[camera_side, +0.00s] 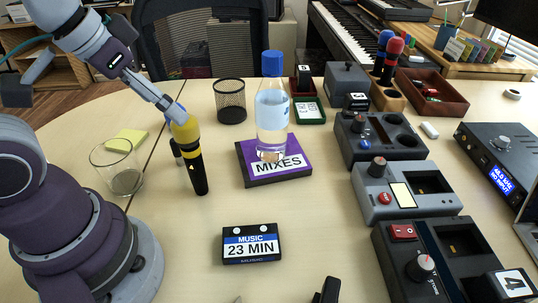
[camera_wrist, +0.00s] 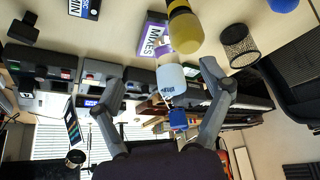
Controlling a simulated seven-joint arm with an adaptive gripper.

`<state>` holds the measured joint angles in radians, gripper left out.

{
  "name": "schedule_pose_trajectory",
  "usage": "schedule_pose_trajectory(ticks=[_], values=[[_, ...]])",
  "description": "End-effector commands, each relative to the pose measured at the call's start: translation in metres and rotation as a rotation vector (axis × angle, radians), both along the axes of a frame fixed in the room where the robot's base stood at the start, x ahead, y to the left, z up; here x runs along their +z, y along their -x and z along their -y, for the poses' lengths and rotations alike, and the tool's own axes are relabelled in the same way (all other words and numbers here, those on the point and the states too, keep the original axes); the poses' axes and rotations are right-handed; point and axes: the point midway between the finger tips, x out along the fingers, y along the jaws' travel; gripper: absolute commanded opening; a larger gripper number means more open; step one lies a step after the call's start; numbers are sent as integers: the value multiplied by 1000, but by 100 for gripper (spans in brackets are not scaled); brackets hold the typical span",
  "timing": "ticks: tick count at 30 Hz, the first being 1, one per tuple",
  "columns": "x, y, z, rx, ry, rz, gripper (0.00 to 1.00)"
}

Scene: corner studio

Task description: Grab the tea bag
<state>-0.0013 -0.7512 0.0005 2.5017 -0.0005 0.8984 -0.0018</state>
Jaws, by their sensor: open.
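I cannot make out a tea bag in either view. My gripper (camera_side: 172,108) is at the upper left, close to the head of an upright yellow microphone (camera_side: 187,140); I cannot tell whether they touch. In the wrist view, my gripper (camera_wrist: 172,68) has its two fingers spread apart with nothing held. The yellow microphone (camera_wrist: 184,28) and a clear bottle with a blue cap (camera_wrist: 171,80) show beyond and between the fingers. In the side view the bottle (camera_side: 272,110) stands on a purple MIXES box (camera_side: 250,172).
A black mesh cup (camera_side: 230,102) stands behind. A MUSIC cassette (camera_side: 251,244) lies in front. Grey devices (camera_side: 380,190) line the right. The table between cassette and purple box is clear.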

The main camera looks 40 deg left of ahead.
Motion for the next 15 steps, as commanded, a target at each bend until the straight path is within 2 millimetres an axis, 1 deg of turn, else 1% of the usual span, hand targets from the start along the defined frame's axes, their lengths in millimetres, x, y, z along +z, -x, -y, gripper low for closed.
schedule_pose_trajectory(ticks=[1, 3, 4, 12, 14, 15], values=[[0, 0, 0, -1, 0, 0, 66], [0, 0, 0, -2, -1, 0, 57], [0, 0, 0, -2, -1, -1, 54], [0, 0, 1, -9, -2, -2, 54], [-2, -2, 7, -94, -32, -22, 54], [-6, -3, 17, -228, -79, -50, 54]])
